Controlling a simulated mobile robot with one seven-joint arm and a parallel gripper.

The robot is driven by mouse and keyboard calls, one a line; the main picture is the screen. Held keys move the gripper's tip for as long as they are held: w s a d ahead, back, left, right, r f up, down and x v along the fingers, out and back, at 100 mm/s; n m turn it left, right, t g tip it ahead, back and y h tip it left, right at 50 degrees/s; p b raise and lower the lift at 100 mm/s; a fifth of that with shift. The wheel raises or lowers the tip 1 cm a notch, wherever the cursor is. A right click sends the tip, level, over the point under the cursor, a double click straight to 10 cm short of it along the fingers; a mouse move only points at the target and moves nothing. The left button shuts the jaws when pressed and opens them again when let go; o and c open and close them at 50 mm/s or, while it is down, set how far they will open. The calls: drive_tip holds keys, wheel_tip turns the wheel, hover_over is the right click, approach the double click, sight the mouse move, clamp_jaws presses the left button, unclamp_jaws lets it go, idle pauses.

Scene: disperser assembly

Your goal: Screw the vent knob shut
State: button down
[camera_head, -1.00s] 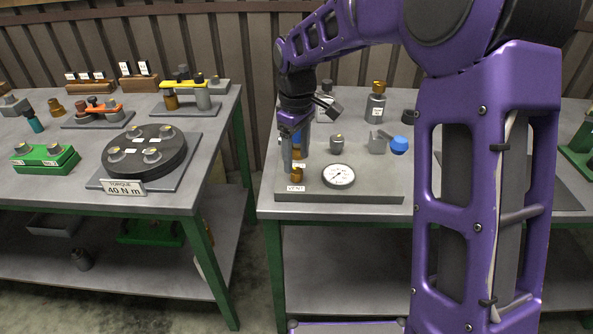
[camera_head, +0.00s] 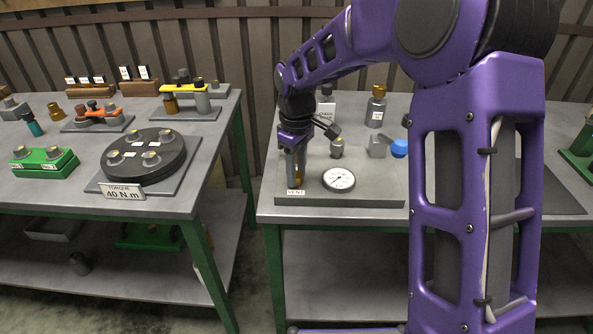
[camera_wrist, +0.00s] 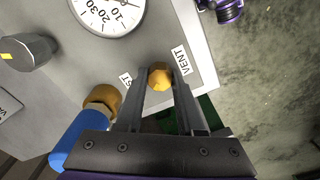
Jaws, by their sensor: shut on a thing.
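The vent knob is a small brass-gold knob (camera_wrist: 160,77) beside the VENT label on the grey base plate, seen between my fingertips in the wrist view. My gripper (camera_wrist: 161,82) points down at it, with one finger on each side, shut on it. In the head view my gripper (camera_head: 295,179) stands at the plate's left front corner, where the knob (camera_head: 299,182) is mostly hidden by the fingers. The VENT label shows in the head view (camera_head: 296,193) and in the wrist view (camera_wrist: 181,61).
A round gauge (camera_head: 339,179) sits right of the knob on the base plate (camera_head: 370,196). A brass fitting with a blue handle (camera_wrist: 84,135) stands close beside my fingers. A grey fitting (camera_head: 337,147) and a blue knob (camera_head: 399,148) stand behind. The front table edge is clear.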

sight(297, 174)
drive_tip(key=shift+m, duration=0.3)
drive_tip(key=m+p, duration=0.2)
drive_tip(key=m, duration=0.4)
drive_tip(key=shift+r, duration=0.1)
drive_tip(key=m+p, duration=0.1)
drive_tip(key=m, duration=0.5)
idle(0.3)
drive_tip(key=shift+m, duration=0.3)
drive_tip(key=c, duration=0.5)
unclamp_jaws()
wheel_tip(297, 174, up, 17)
drive_tip(key=p, duration=0.2)
drive_tip(key=shift+r+p, duration=0.15)
drive_tip(key=shift+p, duration=0.25)
